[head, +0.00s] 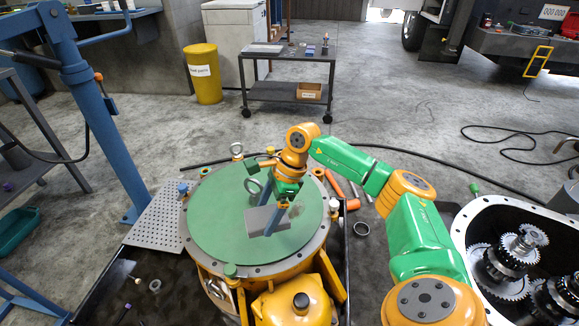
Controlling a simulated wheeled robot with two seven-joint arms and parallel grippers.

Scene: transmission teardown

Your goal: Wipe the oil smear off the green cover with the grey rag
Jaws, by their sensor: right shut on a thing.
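The round green cover (217,222) lies on top of the yellow transmission housing (262,275) in the middle of the head view. My right gripper (283,205) reaches in from the right over the cover and is shut on the grey rag (262,221). The rag is a grey block-like piece at the cover's surface, right of its middle. I cannot tell whether it presses on the cover. A faint dull patch (298,211), perhaps the oil smear, shows just right of the rag; the gripper and rag may hide part of it. My left gripper is not in view.
A perforated plate (155,221) lies at the left, beside a blue hoist post (100,130). An open gear housing (480,215) is at the right. Loose orange-handled tools (336,186) lie behind the cover.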

